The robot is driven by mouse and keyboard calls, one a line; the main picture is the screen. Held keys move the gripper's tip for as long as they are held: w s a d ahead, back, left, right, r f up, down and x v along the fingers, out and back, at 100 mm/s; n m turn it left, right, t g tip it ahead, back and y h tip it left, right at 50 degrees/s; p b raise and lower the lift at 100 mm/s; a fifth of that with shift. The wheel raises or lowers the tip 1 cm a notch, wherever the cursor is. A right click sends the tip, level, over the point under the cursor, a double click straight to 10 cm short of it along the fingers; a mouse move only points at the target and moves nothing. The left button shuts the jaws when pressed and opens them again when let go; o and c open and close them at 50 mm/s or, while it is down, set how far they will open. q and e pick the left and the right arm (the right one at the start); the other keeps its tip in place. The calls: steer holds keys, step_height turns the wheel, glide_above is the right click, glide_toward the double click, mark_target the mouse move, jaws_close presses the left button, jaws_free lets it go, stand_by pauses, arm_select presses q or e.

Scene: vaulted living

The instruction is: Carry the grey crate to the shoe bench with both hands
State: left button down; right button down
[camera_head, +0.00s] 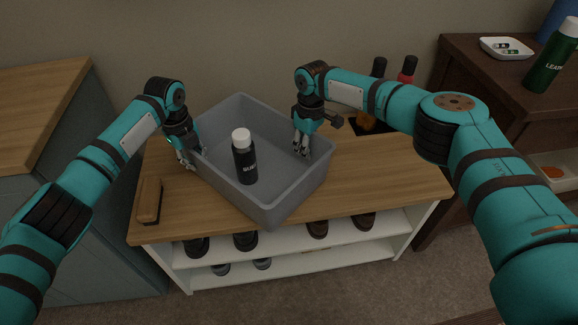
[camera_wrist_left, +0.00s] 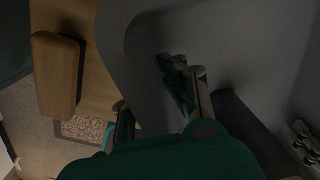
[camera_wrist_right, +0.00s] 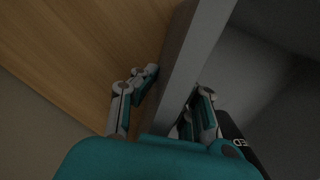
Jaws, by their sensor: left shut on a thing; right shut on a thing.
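The grey crate (camera_head: 277,202) is over the wooden top of the shoe bench (camera_head: 375,182), turned at an angle, its near corner close to the front edge. Whether it rests on the top I cannot tell. A black bottle with a white cap (camera_head: 245,160) stands inside it. My left gripper (camera_head: 188,160) is shut on the crate's left wall, which also shows in the left wrist view (camera_wrist_left: 145,60). My right gripper (camera_head: 302,148) is shut on the right wall, seen between its fingers in the right wrist view (camera_wrist_right: 185,70).
A wooden brush (camera_head: 149,200) lies on the bench top left of the crate. Bottles (camera_head: 408,70) stand behind my right arm. Shoes (camera_head: 246,241) fill the shelves below. A dark cabinet (camera_head: 470,75) with a tray (camera_head: 506,48) and green bottle (camera_head: 553,58) stands right; a blue-grey cabinet (camera_head: 70,215) stands left.

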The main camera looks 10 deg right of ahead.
arm_select(q)
steer(key=shift+a+f, duration=0.15)
steer(key=shift+f, duration=0.35)
arm_select(e)
steer(key=shift+d+f, duration=0.15)
steer(key=shift+f, duration=0.35)
arm_select(q)
steer(key=c, duration=1.5)
jaws_free()
steer(key=shift+r, duration=0.1)
arm_select(e)
steer(key=c, duration=1.5)
jaws_free()
steer(key=shift+r, duration=0.1)
steer(key=shift+r, duration=0.2)
arm_select(q)
step_height(320, 180, up, 12)
steer(key=shift+s+a, duration=0.15)
arm_select(e)
step_height(320, 180, up, 12)
steer(key=shift+w+d+f, duration=0.1)
steer(key=shift+w+f, duration=0.05)
steer(key=shift+f, duration=0.1)
